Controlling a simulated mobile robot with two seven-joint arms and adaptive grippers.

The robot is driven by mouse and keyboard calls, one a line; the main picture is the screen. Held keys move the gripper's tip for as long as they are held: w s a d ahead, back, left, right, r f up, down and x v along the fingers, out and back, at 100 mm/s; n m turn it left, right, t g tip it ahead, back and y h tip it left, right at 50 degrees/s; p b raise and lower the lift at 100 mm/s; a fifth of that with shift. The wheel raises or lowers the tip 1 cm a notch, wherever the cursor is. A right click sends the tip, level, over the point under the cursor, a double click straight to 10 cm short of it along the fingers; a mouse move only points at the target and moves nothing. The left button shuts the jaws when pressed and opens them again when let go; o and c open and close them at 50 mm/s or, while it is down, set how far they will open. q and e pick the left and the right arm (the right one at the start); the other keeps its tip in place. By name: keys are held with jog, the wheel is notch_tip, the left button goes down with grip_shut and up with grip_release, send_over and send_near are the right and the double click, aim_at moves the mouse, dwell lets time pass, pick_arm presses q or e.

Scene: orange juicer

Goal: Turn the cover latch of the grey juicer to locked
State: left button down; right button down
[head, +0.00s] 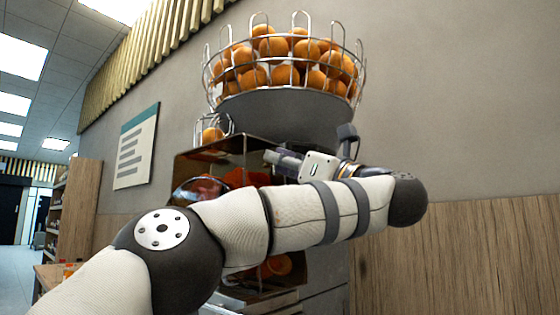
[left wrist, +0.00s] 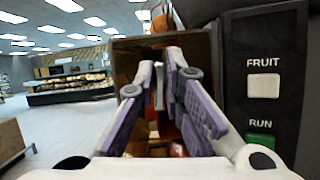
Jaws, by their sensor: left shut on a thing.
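The grey juicer (head: 290,118) stands against the wall, with a dark tinted, glossy cover (head: 225,150) on its front. My left arm crosses in front of the juicer and bends back, so my left gripper (head: 273,156) points left at the cover's upper right edge. In the left wrist view my left gripper (left wrist: 160,64) has its purple-padded fingers closed in on a narrow pale piece (left wrist: 159,88) in front of the cover (left wrist: 125,48). This piece looks like the cover latch. Its turn angle cannot be made out. My right gripper is not in view.
A wire basket of oranges (head: 285,75) tops the juicer. A panel with FRUIT and RUN labels (left wrist: 263,85) and a green button (left wrist: 260,145) is close to the right of my left gripper. Shelves (head: 75,205) stand at far left.

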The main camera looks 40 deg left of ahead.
pick_arm(q)
jog(key=shift+w+m+t+h+p, duration=0.1)
jog(key=shift+m+t+h+p, duration=1.15)
jog(key=shift+m, duration=2.2)
jog(key=shift+m+t+h+p, duration=0.65)
jog(key=shift+m+p, duration=1.15)
jog(key=shift+m, duration=1.6)
jog(key=shift+w+m+t+h+p, duration=0.1)
jog(key=shift+m+t+h+p, duration=0.95)
jog(key=shift+m, duration=2.4)
pick_arm(e)
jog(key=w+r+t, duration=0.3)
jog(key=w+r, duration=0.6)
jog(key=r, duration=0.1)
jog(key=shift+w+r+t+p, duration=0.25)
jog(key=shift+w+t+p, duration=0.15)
jog(key=shift+p, duration=0.05)
pick_arm(q)
jog(key=shift+f+g, duration=0.15)
jog(key=shift+g, duration=0.1)
jog(key=c, duration=1.7)
grip_release()
